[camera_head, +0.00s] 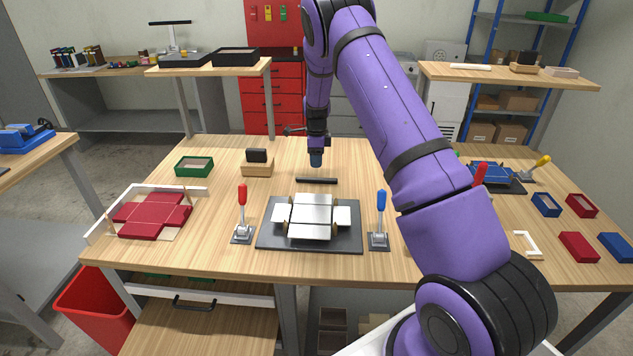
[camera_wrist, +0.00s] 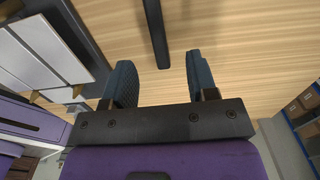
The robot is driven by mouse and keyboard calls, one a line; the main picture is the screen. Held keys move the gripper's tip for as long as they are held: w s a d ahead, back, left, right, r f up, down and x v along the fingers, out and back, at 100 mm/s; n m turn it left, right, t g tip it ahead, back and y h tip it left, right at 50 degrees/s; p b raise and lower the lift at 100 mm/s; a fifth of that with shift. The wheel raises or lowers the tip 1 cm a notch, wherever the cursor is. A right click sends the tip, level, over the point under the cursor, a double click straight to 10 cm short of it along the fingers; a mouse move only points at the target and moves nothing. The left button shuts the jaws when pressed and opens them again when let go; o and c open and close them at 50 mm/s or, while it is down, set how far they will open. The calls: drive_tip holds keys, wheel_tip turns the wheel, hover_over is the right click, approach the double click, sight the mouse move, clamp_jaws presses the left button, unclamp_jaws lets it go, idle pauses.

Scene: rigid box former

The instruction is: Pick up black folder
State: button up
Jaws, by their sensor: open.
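The black folder is a thin dark bar (camera_head: 317,181) lying flat on the wooden table, behind the grey forming plate. In the wrist view the black folder (camera_wrist: 156,35) lies beyond my fingertips, in line with the gap between them, its near end at the gap. My gripper (camera_head: 316,164) points down, above the table and close to the bar in the head view. In the wrist view my gripper (camera_wrist: 160,70) is open, with its two dark blue fingers apart and nothing between them.
A white box blank (camera_head: 310,216) sits on the dark plate (camera_head: 270,238), between a red-handled clamp (camera_head: 242,215) and a blue-handled clamp (camera_head: 381,220). A wooden block with a black top (camera_head: 257,163) and green tray (camera_head: 194,166) stand left. The table around the folder is clear.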

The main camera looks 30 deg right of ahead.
sight(317, 179)
drive_tip(key=f, duration=0.7)
drive_tip(key=shift+s+f, duration=0.25)
drive_tip(key=shift+f, duration=0.15)
clamp_jaws()
